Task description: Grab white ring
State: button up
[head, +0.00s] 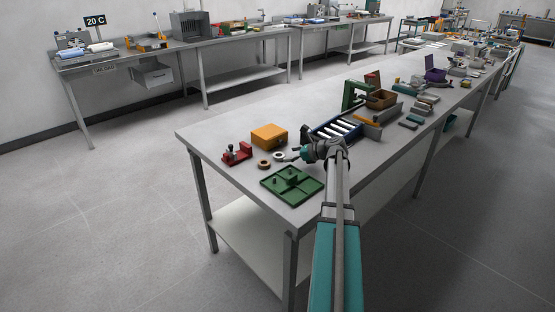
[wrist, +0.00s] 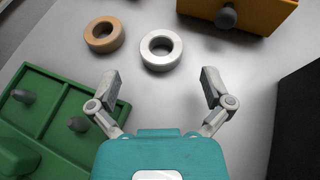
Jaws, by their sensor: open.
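The white ring (wrist: 161,67) lies flat on the grey table in the wrist view, ahead of my gripper and roughly between the lines of its two fingers. Its hole faces up. In the head view the white ring (head: 279,156) sits near the table's near end. My gripper (wrist: 162,90) is open and empty, with its fingers spread wide and apart from the ring. In the head view my gripper (head: 293,155) is just right of the ring, and its fingers are too small to make out clearly.
A tan ring (wrist: 104,35) lies just left of the white ring. A green compartment tray (head: 293,184) with pegs is nearby, and an orange box (head: 269,136) stands behind the rings. A red fixture (head: 236,153) is at left. A blue-framed roller rack (head: 338,129) is beyond my gripper.

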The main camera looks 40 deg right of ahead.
aim_at(282, 156)
jog(key=shift+b+x, duration=0.55)
jog(key=shift+x, duration=1.35)
jog(key=shift+r, duration=0.1)
jog(key=c, duration=1)
jog(key=shift+r, duration=0.2)
notch_tip(282, 156, up, 3)
jog(key=p, duration=0.3)
jog(key=shift+f, duration=0.1)
jog(key=s+d+r+p, duration=0.6)
jog(key=d+r+p, duration=0.3)
jog(key=d, duration=0.3)
jog(key=shift+d+r+p, duration=0.4)
jog(key=shift+p, duration=0.15)
